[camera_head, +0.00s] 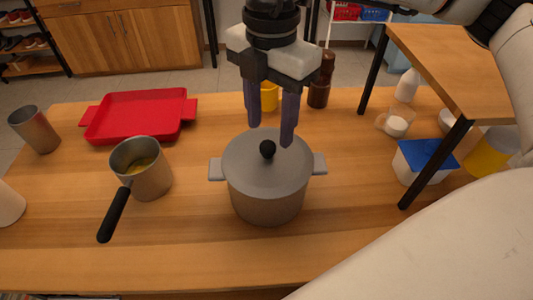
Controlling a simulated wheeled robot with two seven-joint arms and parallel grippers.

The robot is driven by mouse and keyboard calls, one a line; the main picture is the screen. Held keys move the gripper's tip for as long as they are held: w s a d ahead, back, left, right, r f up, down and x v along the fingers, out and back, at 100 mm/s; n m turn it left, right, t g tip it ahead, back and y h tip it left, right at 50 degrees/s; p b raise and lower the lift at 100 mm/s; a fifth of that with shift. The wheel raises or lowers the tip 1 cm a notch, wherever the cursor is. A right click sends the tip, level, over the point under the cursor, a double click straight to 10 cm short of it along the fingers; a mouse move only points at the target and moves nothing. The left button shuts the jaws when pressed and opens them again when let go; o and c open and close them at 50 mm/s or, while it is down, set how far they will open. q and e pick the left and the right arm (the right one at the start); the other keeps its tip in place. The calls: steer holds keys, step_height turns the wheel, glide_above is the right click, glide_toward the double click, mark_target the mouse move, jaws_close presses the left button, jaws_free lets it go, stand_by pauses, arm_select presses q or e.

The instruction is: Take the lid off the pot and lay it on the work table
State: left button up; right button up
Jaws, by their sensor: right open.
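A grey pot (268,203) with two side handles stands on the wooden work table (210,240), near the middle. Its grey lid (245,160) sits on top and has a round black knob (267,149). My right gripper (270,137) points down over the lid, open and empty. Its two dark fingers are apart and their tips appear close above the knob, to either side of it in the picture. I cannot tell the exact height. My left gripper is not in view.
A saucepan (151,182) with a black handle and a red tray (140,116) are left of the pot. A metal cup (35,130) is further left. The table front is clear.

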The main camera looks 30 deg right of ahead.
mark_target(268, 144)
steer(key=shift+w+f+p, duration=0.15)
steer(key=shift+f+p, duration=0.05)
steer(key=shift+f, duration=1.15)
steer(key=shift+w+f+p, duration=0.1)
steer(key=shift+f+p, duration=0.1)
steer(key=shift+f, duration=1.15)
steer(key=shift+r, duration=0.1)
jaws_close()
